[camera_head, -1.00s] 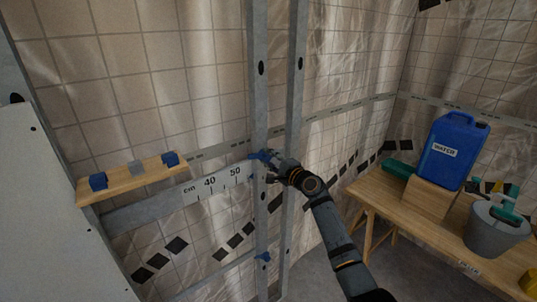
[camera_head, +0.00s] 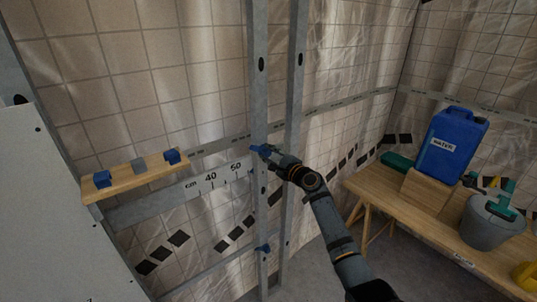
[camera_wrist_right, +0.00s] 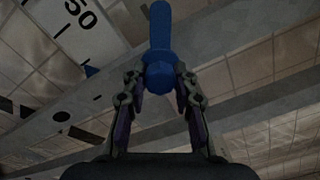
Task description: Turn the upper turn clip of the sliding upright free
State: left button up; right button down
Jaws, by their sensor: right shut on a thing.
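The sliding upright (camera_head: 258,100) is a grey metal stud standing in front of the tiled wall. Its upper turn clip (camera_head: 259,148) is blue and sits at the height of the printed cm scale (camera_head: 222,176). My right gripper (camera_head: 276,157) comes in from the right and is shut on this clip. In the right wrist view the blue clip (camera_wrist_right: 159,28) runs lengthwise away from me, its near end between the fingertips (camera_wrist_right: 161,78). A lower blue clip (camera_head: 263,249) sits further down the upright. My left gripper is out of view.
A second metal stud (camera_head: 295,100) stands close to the right. At right a wooden bench (camera_head: 400,210) holds a blue water canister (camera_head: 452,145) and a grey bucket (camera_head: 488,225).

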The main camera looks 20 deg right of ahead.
jog(key=c, duration=1)
grip_release()
jog(key=shift+c, duration=0.2)
jog(key=shift+s+f, duration=0.1)
jog(key=v, duration=1.1)
jog(key=shift+s, duration=0.35)
jog(key=shift+d, duration=0.15)
